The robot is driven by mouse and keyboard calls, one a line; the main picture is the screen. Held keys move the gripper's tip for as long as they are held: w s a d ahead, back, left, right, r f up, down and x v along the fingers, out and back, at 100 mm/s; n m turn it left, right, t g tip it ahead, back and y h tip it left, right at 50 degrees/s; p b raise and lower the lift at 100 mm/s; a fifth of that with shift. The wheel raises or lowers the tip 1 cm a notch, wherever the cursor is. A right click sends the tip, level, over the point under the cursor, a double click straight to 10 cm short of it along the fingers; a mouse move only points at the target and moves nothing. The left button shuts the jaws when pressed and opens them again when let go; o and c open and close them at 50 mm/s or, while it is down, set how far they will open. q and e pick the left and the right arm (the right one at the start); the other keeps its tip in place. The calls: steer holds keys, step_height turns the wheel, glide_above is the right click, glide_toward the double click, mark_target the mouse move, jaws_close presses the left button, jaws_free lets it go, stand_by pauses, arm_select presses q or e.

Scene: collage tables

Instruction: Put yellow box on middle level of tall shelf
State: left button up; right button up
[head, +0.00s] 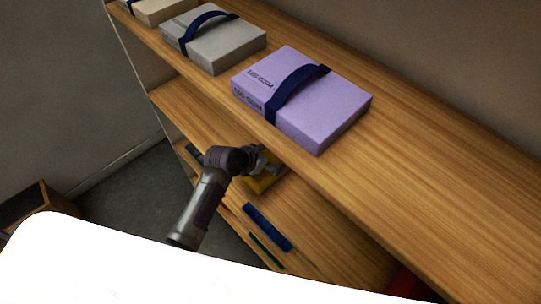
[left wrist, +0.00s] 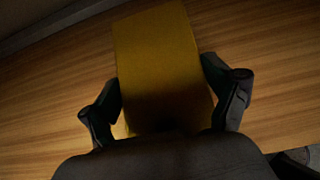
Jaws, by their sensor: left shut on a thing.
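The yellow box (left wrist: 158,60) lies between the two fingers of my left gripper (left wrist: 170,95) in the left wrist view, with wooden shelf board around it. In the head view my left gripper (head: 262,160) reaches in under the top board of the tall shelf (head: 430,160). A small part of the yellow box (head: 262,184) shows below the gripper, over the middle level (head: 302,205). The gripper is shut on the box. Whether the box touches the board is hard to tell. My right gripper is not in view.
The top board carries a purple box (head: 325,115) with a dark strap, a grey box (head: 218,45) and a cream box (head: 160,10). A blue item (head: 267,227) and a green item (head: 266,250) show lower down. A red thing (head: 408,283) shows at bottom right. A wooden crate (head: 28,208) stands at left.

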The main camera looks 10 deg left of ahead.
arm_select(q)
steer(key=shift+w+f, duration=0.1)
steer(key=shift+w, duration=0.1)
steer(key=shift+d+f, duration=0.1)
steer(key=o, duration=1.3)
steer(key=b+v, duration=0.1)
steer(key=v, duration=1.1)
steer(key=shift+s, duration=0.1)
steer(key=shift+s, duration=0.1)
